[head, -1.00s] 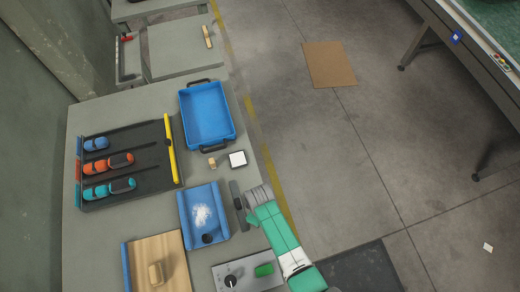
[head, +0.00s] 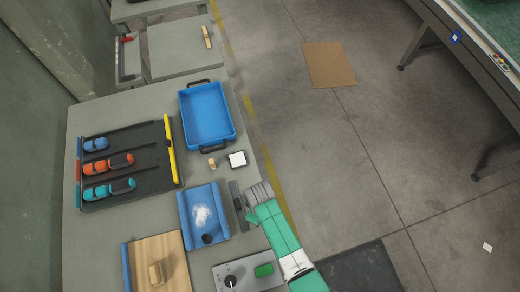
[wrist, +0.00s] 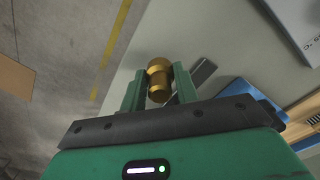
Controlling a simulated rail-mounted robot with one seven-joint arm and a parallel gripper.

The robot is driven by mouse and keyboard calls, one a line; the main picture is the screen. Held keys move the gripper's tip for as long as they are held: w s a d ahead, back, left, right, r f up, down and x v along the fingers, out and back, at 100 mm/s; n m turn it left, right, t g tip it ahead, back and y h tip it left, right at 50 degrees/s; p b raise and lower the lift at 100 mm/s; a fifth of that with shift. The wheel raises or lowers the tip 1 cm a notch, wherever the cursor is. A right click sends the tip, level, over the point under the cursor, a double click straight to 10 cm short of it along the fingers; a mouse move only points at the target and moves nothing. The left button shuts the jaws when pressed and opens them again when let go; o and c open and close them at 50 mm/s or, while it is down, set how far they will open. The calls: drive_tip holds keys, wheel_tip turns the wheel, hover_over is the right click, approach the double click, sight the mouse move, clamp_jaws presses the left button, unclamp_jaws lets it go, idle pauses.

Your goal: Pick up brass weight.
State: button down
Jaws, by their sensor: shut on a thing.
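The brass weight (wrist: 158,82) is a small gold cylinder with a wider head and a narrow neck, seen in the wrist view. My gripper (wrist: 158,73) has its two green fingers closed on it from both sides. The weight sits between the fingertips, near the grey tabletop beneath; I cannot tell whether it touches the table. In the head view my green arm reaches in from the lower right to the table's right edge. The weight cannot be made out there.
A blue tray with white powder (head: 184,212) lies left of my arm. A grey device with a green part (head: 240,276) stands in front. A dark bar (wrist: 204,72) lies close beside the weight.

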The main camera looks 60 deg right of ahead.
drive_tip(key=s+a, duration=0.3)
drive_tip(key=s, duration=0.1)
drive_tip(key=s+a+r, duration=0.1)
drive_tip(key=s+a, duration=0.2)
drive_tip(key=s, duration=0.1)
drive_tip(key=s+a+r, duration=0.1)
drive_tip(key=s+a, duration=0.2)
drive_tip(key=s, duration=0.2)
drive_tip(key=shift+s+r, duration=0.1)
drive_tip(key=shift+r, duration=0.15)
